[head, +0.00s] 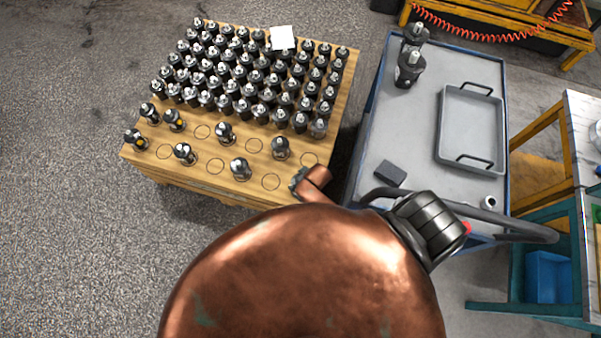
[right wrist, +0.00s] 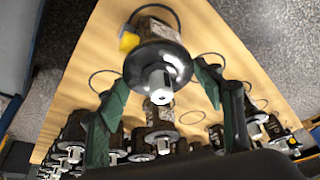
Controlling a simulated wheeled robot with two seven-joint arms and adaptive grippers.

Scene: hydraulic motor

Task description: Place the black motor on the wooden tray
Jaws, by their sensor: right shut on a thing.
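The wooden tray (head: 200,180) stands left of centre in the head view, with printed circles along its near side. My right gripper (head: 298,182) is over its near right corner, partly hidden by my copper arm. In the right wrist view, my right gripper (right wrist: 166,84) has its green fingers closed around the black motor (right wrist: 158,60). This motor has a round flange, a silver shaft facing the camera and a yellow mark. It is at the tray surface beside a circle; whether it touches the wood is unclear. The head view mostly hides it. My left gripper is out of view.
Many black motors (head: 240,80) fill the tray's far side, with several more (head: 223,133) nearer. Some circles are empty. A grey cart (head: 430,100) to the right holds two motors (head: 408,70), a grey bin (head: 470,127) and a dark block (head: 390,173).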

